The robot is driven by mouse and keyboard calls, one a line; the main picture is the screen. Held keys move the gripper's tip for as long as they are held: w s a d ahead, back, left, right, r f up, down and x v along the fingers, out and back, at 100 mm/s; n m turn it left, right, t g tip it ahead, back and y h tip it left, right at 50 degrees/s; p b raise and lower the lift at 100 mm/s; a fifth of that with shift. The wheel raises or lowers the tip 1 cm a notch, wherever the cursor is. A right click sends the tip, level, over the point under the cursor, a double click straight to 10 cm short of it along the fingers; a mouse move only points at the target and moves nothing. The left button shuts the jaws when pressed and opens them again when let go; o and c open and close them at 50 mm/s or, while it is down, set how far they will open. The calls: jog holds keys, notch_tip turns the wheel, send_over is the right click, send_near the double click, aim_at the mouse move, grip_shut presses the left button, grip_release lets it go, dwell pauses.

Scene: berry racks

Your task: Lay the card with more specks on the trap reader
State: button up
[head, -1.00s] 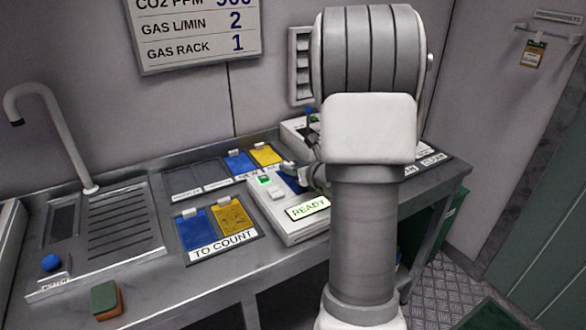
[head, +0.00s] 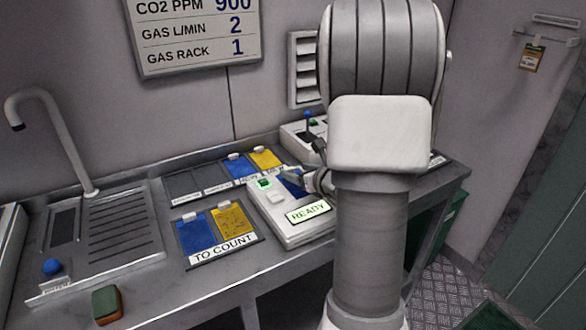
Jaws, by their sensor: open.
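A blue card (head: 194,236) and a yellow card (head: 231,222) lie side by side on the TO COUNT tray (head: 205,258). Dark specks show on the yellow card; any specks on the blue one are too small to make out. The trap reader (head: 282,231) stands just right of them, with a lit READY display (head: 307,212) and a green light. A blue patch (head: 293,187) shows at its back; I cannot tell whether it is a card. My gripper (head: 287,173) is open above the reader's back part, partly hidden by my arm. I see no card in it.
Another blue card (head: 239,166) and yellow card (head: 265,158) lie behind the reader. An empty dark tray (head: 184,186) is left of them. A sink (head: 120,221) with a tap and a green-brown sponge (head: 106,304) are at the left. A joystick box (head: 303,132) stands behind.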

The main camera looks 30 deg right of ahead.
jog(key=p+v, duration=0.1)
jog(key=v, duration=0.8)
